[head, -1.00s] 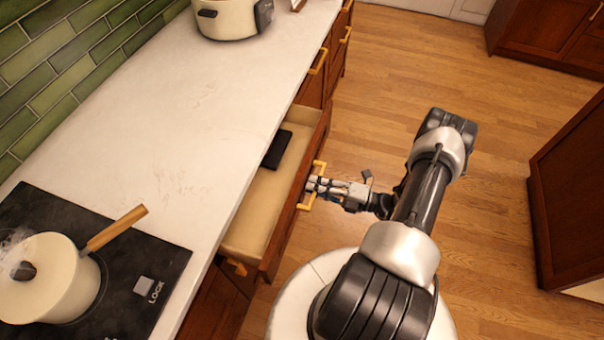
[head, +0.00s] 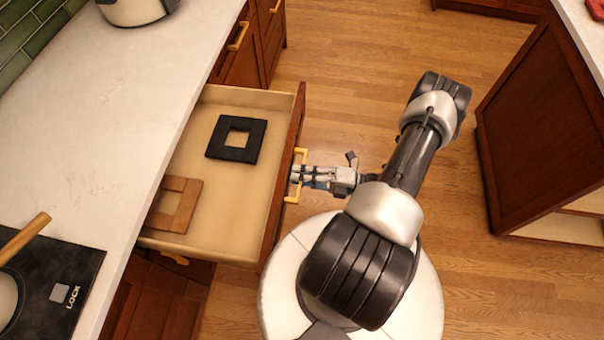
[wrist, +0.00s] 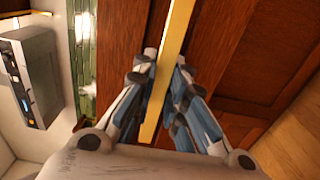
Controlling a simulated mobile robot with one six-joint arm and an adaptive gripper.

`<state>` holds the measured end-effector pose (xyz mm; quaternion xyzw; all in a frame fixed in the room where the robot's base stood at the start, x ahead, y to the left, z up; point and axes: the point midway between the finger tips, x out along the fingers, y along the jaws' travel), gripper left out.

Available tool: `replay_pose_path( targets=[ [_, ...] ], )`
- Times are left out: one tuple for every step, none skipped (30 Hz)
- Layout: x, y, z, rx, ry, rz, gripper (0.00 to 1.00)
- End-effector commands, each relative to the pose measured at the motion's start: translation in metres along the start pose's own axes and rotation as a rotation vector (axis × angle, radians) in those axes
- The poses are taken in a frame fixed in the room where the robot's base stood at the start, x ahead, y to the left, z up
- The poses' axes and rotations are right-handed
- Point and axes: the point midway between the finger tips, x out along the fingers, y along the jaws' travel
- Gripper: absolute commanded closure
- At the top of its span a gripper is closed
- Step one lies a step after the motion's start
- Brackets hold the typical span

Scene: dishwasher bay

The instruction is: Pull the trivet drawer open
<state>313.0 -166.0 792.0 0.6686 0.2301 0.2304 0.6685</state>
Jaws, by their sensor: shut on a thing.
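The trivet drawer (head: 225,172) stands well open from the counter in the head view. A black square trivet (head: 237,139) with a square hole lies in it towards the far end. A brown wooden trivet (head: 176,204) lies nearer, partly hidden by the counter edge. The drawer's yellow handle (head: 294,176) is on its dark red-brown front. My gripper (head: 298,177) is shut on this handle. In the wrist view the handle (wrist: 168,70) runs between the fingers of my gripper (wrist: 165,75).
A pale counter (head: 90,120) runs along the left, with a black hob (head: 62,280) and a pot's wooden handle over it. Other closed drawers lie beyond. A wooden cabinet (head: 525,130) stands at the right.

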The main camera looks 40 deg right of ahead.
Motion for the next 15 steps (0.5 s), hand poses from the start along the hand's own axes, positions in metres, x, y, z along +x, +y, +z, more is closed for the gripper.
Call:
replay_pose_path(
  targets=[
    [-0.0002,0.0000,0.0007,0.000,-0.003,0.000,1.00],
    [-0.0002,0.0001,0.0007,0.000,-0.003,0.000,1.00],
    [-0.0002,0.0001,0.0007,0.000,-0.003,0.000,1.00],
    [-0.0002,0.0001,0.0007,0.000,-0.004,0.000,1.00],
    [-0.0002,0.0001,0.0007,0.000,-0.004,0.000,1.00],
    [-0.0002,0.0001,0.0007,0.000,-0.004,0.000,1.00],
    [-0.0002,0.0002,0.0008,0.000,-0.004,0.000,1.00],
    [-0.0002,0.0002,0.0008,0.000,-0.004,0.000,1.00],
    [-0.0002,0.0002,0.0008,0.000,-0.004,0.000,1.00],
    [-0.0002,0.0002,0.0008,0.000,-0.004,0.000,1.00],
    [-0.0002,0.0002,0.0008,0.000,-0.004,0.000,1.00],
    [-0.0002,0.0002,0.0008,0.000,-0.004,0.000,0.86],
    [-0.0002,0.0002,0.0007,0.000,-0.003,0.000,0.84],
    [-0.0002,0.0002,0.0007,0.000,-0.003,0.000,0.82],
    [-0.0001,0.0002,0.0006,0.000,-0.003,0.000,0.79]
  ],
)
